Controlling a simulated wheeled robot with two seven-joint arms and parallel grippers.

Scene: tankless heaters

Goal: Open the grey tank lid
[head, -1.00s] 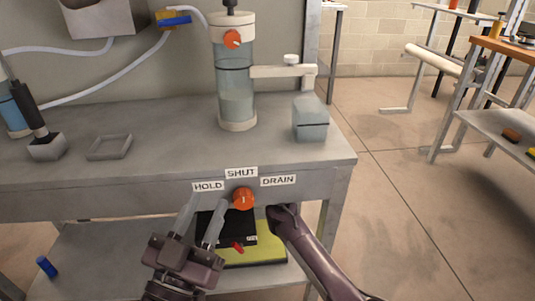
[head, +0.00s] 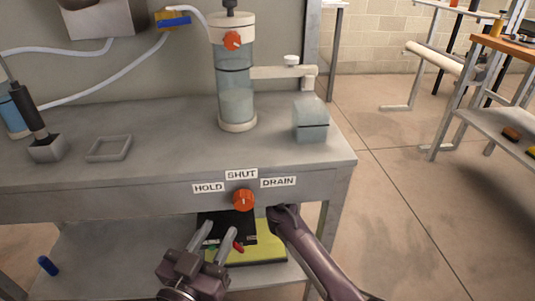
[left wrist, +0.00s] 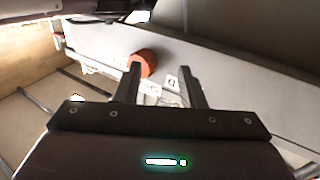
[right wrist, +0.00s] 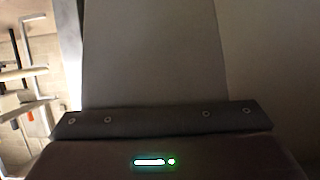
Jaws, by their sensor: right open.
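A small grey-blue box with a lid seam (head: 311,122), the likeliest grey tank, stands at the bench's right end; its lid looks closed. A clear cylinder with pale caps (head: 236,85) stands beside it, with a pipe reaching over the box. An orange knob (head: 243,199) on the bench front sits below the SHUT label; it also shows in the left wrist view (left wrist: 142,62). My left gripper (head: 217,234) is open and empty below the knob, apart from it. My right gripper (head: 283,212) is at the bench's front edge, its fingers hidden; a grey surface fills its wrist view.
HOLD (head: 208,188) and DRAIN (head: 278,181) labels flank the knob. A square grey frame (head: 109,148) and a grey block with a black handle (head: 47,150) lie on the left of the bench (head: 175,160). Open floor lies right.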

